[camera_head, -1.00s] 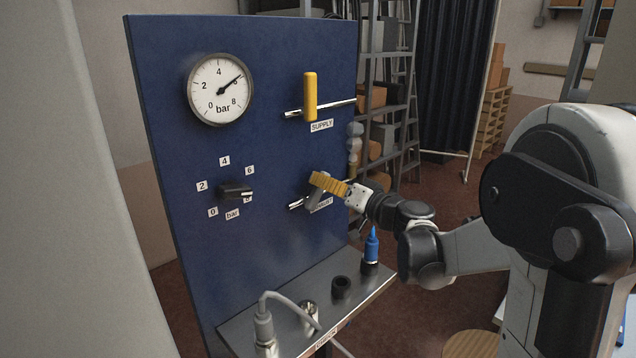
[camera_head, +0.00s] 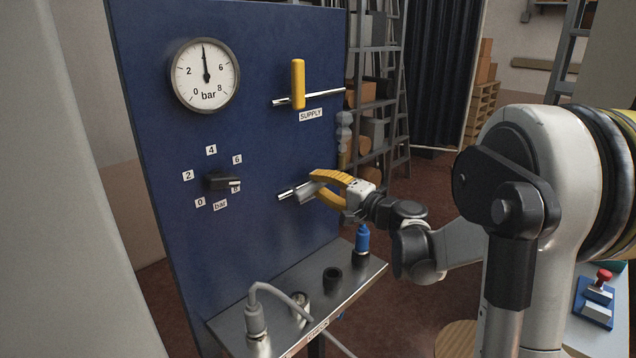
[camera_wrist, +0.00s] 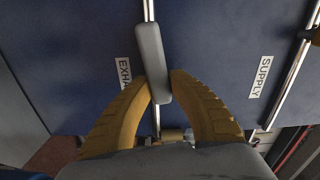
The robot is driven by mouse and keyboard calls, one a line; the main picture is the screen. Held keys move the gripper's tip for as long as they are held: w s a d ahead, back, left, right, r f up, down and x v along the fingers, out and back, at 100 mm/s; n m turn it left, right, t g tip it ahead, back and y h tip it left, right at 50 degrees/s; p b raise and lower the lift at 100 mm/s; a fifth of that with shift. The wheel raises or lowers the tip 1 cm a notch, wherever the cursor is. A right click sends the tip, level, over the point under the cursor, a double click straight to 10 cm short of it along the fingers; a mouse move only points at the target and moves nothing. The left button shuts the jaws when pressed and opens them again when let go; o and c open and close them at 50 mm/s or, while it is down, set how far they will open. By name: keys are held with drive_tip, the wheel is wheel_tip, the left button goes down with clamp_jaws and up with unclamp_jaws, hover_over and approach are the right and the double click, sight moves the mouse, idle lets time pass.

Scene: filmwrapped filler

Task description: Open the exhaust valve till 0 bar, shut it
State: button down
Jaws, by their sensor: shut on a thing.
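The grey exhaust valve handle (camera_wrist: 152,55) lies nearly in line with its metal pipe (camera_wrist: 149,10), slightly tilted, in the wrist view. My gripper (camera_wrist: 161,87) has its two yellow fingers shut on the handle's near end. In the head view my gripper (camera_head: 318,187) is at the exhaust valve, and its fingers partly hide the grey handle (camera_head: 304,193). The pressure gauge (camera_head: 205,76) at upper left has its needle pointing straight up, at about 4 bar. The EXHAUST label (camera_wrist: 124,72) is partly hidden by a finger.
The yellow supply handle (camera_head: 298,82) stands upright across its pipe above my gripper. A black selector knob (camera_head: 222,181) points near 8. Below, a metal shelf (camera_head: 275,325) holds a blue-topped fitting (camera_head: 362,238) and a hose plug (camera_head: 256,320).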

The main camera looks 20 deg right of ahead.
drive_tip(key=shift+f+m, duration=0.15)
drive_tip(key=shift+m, duration=0.25)
drive_tip(key=c, duration=1.2)
unclamp_jaws()
drive_tip(key=shift+w, duration=0.1)
drive_tip(key=v, duration=1.2)
drive_tip(key=shift+f, duration=0.1)
